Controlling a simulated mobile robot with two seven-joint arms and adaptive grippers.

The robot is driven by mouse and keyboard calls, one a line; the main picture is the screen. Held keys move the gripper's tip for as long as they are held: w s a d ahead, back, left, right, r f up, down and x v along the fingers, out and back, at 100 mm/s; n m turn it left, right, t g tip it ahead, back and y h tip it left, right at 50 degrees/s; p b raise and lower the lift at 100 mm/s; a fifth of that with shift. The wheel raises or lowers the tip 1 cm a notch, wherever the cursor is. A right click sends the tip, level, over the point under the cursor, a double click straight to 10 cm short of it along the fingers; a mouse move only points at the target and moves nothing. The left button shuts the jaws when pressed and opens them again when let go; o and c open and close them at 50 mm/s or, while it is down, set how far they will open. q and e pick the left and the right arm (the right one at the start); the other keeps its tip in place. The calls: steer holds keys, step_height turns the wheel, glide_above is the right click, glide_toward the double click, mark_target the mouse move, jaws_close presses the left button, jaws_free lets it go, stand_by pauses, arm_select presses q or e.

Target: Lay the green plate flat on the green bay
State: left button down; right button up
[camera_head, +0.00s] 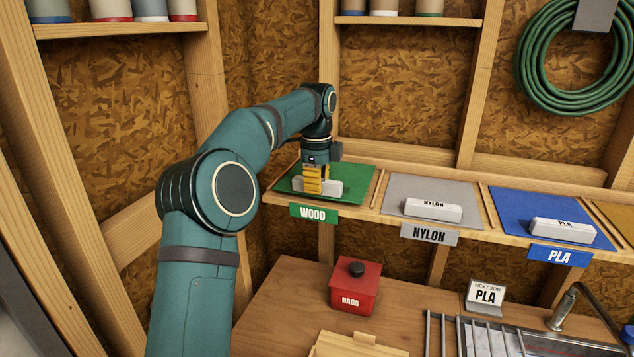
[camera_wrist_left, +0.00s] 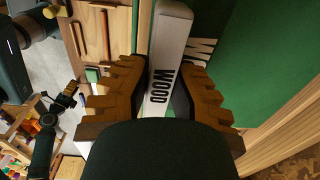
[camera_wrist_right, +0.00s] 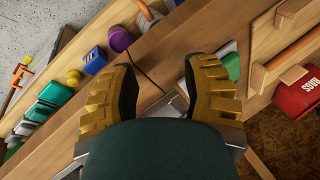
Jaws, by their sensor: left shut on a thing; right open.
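The green plate (camera_head: 350,177) shows as a flat green sheet at the WOOD bay, at the left end of the shelf. Its white bar (camera_head: 331,187), which also shows lettered WOOD in the left wrist view (camera_wrist_left: 166,60), is between the fingers of my left gripper (camera_head: 313,188). The left gripper is shut on this bar. The green bay's surface is hidden, and I cannot tell whether the plate touches it all round. The bay's green WOOD sign (camera_head: 313,213) hangs on the front edge. My right gripper (camera_wrist_right: 160,85) is open and empty, outside the head view.
A grey plate (camera_head: 393,189) and a blue plate (camera_head: 510,207), each with a labelled white bar, lie to the right, past wooden dividers. Below stand a red RAGS box (camera_head: 352,286), a NEXT JOB PLA card (camera_head: 487,294), a metal rack (camera_head: 470,338) and a tap (camera_head: 562,310).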

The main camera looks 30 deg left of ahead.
arm_select(q)
steer(key=shift+f+p, duration=0.3)
steer(key=shift+p, duration=0.35)
arm_select(e)
steer(key=shift+r, duration=0.75)
arm_select(q)
steer(key=c, duration=0.9)
jaws_free()
step_height(320, 180, up, 10)
steer(key=shift+s+f, duration=0.15)
steer(key=shift+f, duration=0.05)
steer(key=shift+a+r, duration=0.25)
steer(key=shift+r, duration=0.25)
steer(key=shift+s+d+r, duration=0.1)
steer(key=shift+d+r, duration=0.25)
steer(key=shift+r, duration=0.3)
